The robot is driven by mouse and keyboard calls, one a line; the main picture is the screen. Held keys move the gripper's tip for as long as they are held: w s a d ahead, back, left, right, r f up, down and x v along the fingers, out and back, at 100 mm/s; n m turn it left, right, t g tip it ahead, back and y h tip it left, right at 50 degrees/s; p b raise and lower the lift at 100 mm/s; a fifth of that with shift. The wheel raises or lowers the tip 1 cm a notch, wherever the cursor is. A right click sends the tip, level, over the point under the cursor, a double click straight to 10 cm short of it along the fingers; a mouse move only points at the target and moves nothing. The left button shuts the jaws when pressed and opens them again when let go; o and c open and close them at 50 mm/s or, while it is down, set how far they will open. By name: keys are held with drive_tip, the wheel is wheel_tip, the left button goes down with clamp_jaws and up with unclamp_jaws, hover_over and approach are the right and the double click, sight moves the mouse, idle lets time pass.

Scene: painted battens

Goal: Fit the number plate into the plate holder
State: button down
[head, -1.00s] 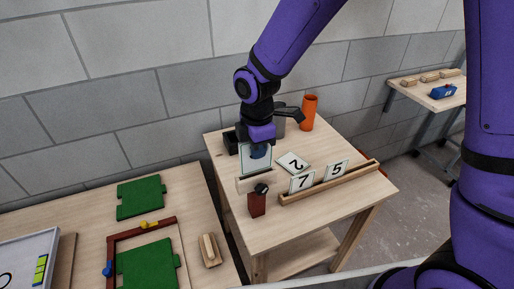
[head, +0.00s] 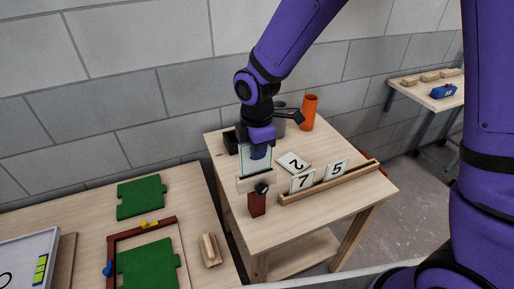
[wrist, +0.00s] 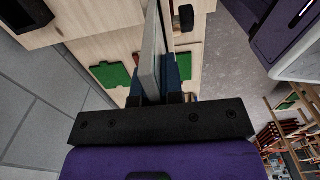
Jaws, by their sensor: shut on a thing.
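The number plate (head: 247,167), pale with a dark edge, stands upright in my gripper (head: 260,151). A blue finger covers part of its face. In the wrist view the plate (wrist: 152,55) shows edge-on between the blue fingers of my gripper (wrist: 157,88). The plate holder (head: 253,185), a small pale wooden block, stands on the side table just below the plate. The plate's lower edge is at the holder's top, and I cannot tell whether it sits in a slot.
A dark red block (head: 257,204) with a black top stands in front of the holder. Plates 7 (head: 302,182) and 5 (head: 337,170) stand in a long wooden rail (head: 330,184). An orange cylinder (head: 309,112) stands at the back.

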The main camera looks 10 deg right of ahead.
sight(257, 171)
drive_tip(key=shift+f, duration=2.6)
drive_tip(key=c, duration=1.2)
unclamp_jaws()
drive_tip(key=shift+o, duration=0.2)
wheel_tip(257, 171, up, 11)
drive_tip(key=shift+f, duration=0.1)
